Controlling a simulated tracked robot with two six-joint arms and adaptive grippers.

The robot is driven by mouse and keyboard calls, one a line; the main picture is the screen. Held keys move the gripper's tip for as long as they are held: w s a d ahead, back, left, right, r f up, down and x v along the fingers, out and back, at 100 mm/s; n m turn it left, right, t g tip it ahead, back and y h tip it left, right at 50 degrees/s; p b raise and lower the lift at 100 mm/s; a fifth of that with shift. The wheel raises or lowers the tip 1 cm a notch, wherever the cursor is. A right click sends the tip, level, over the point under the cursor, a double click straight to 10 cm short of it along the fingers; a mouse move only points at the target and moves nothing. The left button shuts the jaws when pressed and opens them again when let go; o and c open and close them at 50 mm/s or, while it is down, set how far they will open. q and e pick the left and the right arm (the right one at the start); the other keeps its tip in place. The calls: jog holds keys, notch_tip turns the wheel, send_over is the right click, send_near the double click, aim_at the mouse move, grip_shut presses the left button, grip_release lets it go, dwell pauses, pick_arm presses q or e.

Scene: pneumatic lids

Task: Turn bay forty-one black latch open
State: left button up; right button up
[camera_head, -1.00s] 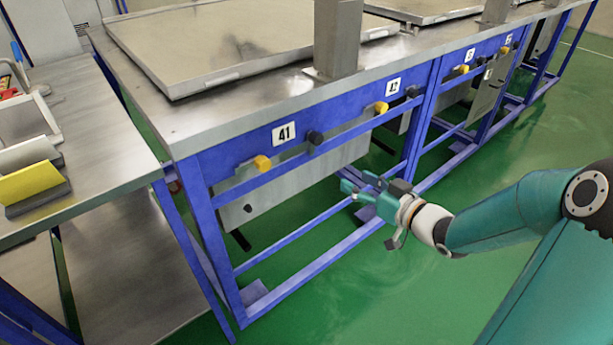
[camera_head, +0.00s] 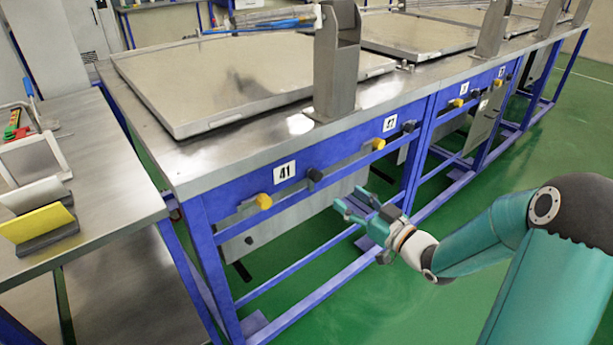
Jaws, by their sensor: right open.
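The bay forty-one plate (camera_head: 285,172) is on the blue front rail of the bench. The black latch (camera_head: 315,174) sits just right of and below the plate. A yellow latch (camera_head: 263,201) is to its left, below the plate. My right gripper (camera_head: 352,203) is open and empty, in front of the bench, below and to the right of the black latch and apart from it. Its fingers point left toward the bench. The metal lid (camera_head: 240,75) of the bay lies flat on the bench top. My left gripper is not in view.
Bay 42's plate (camera_head: 390,122), with a yellow latch (camera_head: 378,144) and a black latch (camera_head: 409,126), is farther right. A metal post (camera_head: 335,75) stands on the bench top. A side table (camera_head: 110,190) with a yellow-faced item (camera_head: 38,223) is at left. Green floor lies clear at right.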

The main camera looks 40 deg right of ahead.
aim_at(318, 177)
jog(key=w, duration=0.7)
jog(key=w+a, duration=0.1)
jog(key=w, duration=0.3)
jog(key=shift+f+p, duration=0.1)
jog(key=shift+p, duration=0.3)
jog(key=shift+s, duration=0.1)
